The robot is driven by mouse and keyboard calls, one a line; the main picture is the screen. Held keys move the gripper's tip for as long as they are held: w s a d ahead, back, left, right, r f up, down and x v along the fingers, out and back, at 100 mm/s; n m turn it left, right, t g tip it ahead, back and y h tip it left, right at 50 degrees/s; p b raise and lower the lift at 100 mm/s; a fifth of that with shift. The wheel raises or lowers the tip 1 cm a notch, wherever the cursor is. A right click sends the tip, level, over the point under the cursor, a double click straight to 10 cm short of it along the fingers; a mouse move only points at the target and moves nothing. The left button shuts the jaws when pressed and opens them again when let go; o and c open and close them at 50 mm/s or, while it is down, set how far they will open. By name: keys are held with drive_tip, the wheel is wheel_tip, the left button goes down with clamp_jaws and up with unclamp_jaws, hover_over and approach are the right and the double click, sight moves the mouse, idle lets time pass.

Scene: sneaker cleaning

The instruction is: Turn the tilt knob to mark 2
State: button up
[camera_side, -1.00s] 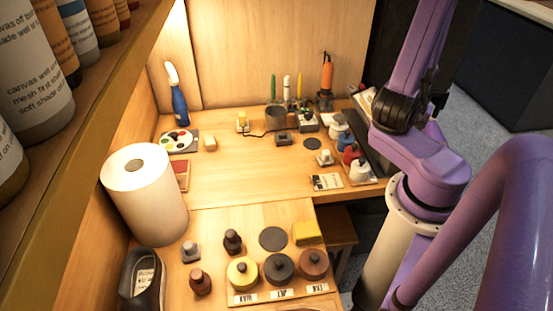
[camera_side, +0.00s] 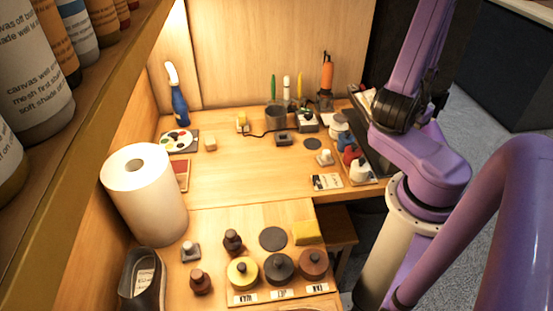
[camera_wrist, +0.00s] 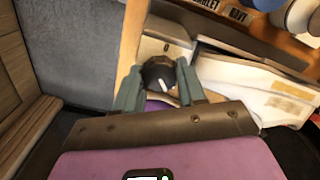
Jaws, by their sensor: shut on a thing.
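The dark, faceted tilt knob (camera_wrist: 158,72) shows in the wrist view, on a pale panel (camera_wrist: 162,48) with a small printed mark like a 0 above the knob. A white pointer line on the knob's face points toward the lower right, away from that mark. My gripper (camera_wrist: 159,82) has its two grey-green fingers on either side of the knob, shut on it. Other marks around the knob are hidden or too small to read. In the side view I cannot make out the knob or my gripper.
A white slanted part (camera_wrist: 250,85) lies close right of the fingers in the wrist view. The side view shows a wooden workbench (camera_side: 235,185) with a paper roll (camera_side: 148,200), a dark shoe (camera_side: 142,280) and several lidded pots. The bench middle is mostly clear.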

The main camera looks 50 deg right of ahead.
idle(0.3)
drive_tip(key=m, duration=0.4)
idle(0.3)
drive_tip(key=m, duration=0.4)
drive_tip(key=o, duration=0.8)
drive_tip(key=shift+r, duration=2.5)
